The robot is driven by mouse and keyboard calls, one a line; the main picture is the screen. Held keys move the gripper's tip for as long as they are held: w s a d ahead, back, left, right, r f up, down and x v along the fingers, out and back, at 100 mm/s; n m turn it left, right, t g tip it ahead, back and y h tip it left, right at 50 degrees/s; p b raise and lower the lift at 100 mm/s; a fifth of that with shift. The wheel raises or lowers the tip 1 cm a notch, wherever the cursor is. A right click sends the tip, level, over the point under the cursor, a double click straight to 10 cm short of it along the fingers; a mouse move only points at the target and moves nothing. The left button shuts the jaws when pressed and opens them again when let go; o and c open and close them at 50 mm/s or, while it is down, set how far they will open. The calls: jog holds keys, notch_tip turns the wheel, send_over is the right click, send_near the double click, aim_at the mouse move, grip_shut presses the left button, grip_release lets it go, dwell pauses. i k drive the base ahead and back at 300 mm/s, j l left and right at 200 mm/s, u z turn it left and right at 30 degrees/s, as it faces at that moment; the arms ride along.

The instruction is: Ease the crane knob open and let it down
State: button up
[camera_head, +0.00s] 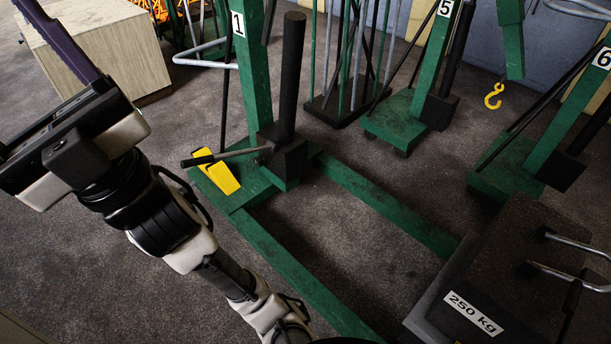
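The green crane marked 1 (254,75) stands in the middle of the view on its floor frame. Its black ram (291,75) rises from a dark pump block (284,156). A lever with a black grip (200,160) points left from this block. I cannot make out a separate release knob; it is hidden or too small to tell. My gripper (62,140) is at the far left, raised and well apart from the crane. Its fingertips are not clear, so its opening cannot be told. I see nothing clearly held in it.
A yellow wedge-shaped part (220,176) lies at the crane's base. Green legs (385,205) reach toward a dark 250 kg weight (530,250) at the lower right. Cranes 5 (430,65) and 6 (560,120) stand behind. A wooden box (100,45) is at the upper left. Carpet between is clear.

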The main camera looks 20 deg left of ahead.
aim_at(258, 162)
jog(key=i+j+u, duration=0.3)
jog(key=j, duration=0.35)
jog(key=i+j+u, duration=0.25)
jog(key=j, duration=0.35)
jog(key=i+j+u, duration=0.3)
jog(key=i+j, duration=0.2)
